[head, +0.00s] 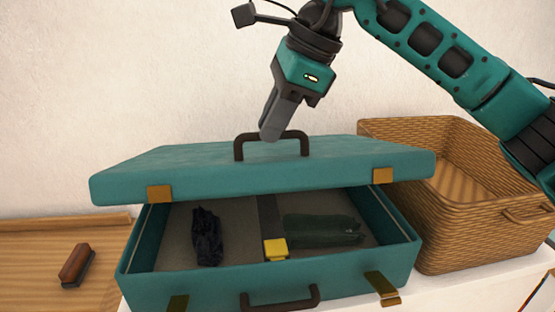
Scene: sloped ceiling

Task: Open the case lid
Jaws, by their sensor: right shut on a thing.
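A teal case (270,285) stands on a white surface with its lid (200,178) partly raised, leaving a wide gap at the front. The lid has a dark handle (239,146) on its top and two brass latch plates on its front edge. My right gripper (269,136) comes down from above and is shut on this handle. Inside the case lie a black crumpled item (207,237), a dark green folded item (322,230) and a dark strap with a yellow buckle (276,248). The back of the case is hidden under the lid. My left gripper is not in view.
A wicker basket (470,225) stands close to the right of the case. A brown brush (76,264) lies on a wooden surface (35,255) at the left. A plain pale wall (120,80) rises behind the case.

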